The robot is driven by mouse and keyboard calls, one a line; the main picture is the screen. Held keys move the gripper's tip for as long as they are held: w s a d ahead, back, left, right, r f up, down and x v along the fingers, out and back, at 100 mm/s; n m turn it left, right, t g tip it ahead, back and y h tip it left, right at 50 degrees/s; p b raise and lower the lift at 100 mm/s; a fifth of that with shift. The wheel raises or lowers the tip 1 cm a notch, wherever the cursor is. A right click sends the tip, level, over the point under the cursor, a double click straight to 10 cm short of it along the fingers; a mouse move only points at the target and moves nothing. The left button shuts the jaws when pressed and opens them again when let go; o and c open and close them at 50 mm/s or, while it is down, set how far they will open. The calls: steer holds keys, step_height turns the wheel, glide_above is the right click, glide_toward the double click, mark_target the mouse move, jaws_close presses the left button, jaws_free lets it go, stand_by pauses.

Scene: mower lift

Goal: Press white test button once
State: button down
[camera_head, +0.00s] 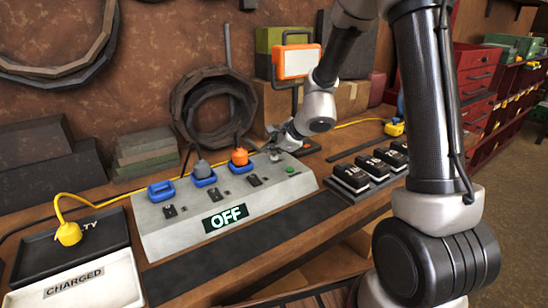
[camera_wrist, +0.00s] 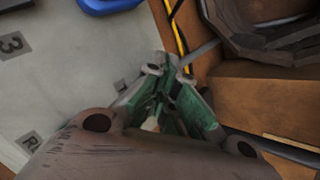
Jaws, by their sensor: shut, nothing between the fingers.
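The grey control box (camera_head: 180,226) sits on the bench with an "OFF" display (camera_head: 225,218) on its front. Its grey top also fills the left of the wrist view (camera_wrist: 60,80). My gripper (camera_head: 275,154) is shut and empty, low over the box's far right end. In the wrist view its green-sided fingers (camera_wrist: 170,74) come together near the box's edge. I cannot clearly make out the white test button; the gripper covers that corner. A small pale spot shows between the finger links, but I cannot tell what it is. A green round button or light (camera_head: 291,170) is on the box's right end.
Blue sockets (camera_head: 161,191) line the box's back edge, one with an orange plug (camera_head: 239,157). Black battery blocks (camera_head: 350,178) stand at the right. Black and white trays (camera_head: 75,285) lie at the left.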

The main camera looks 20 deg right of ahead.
mark_target(272, 158)
steer(key=shift+r, duration=0.7)
steer(key=shift+r, duration=0.1)
steer(key=shift+r, duration=2.4)
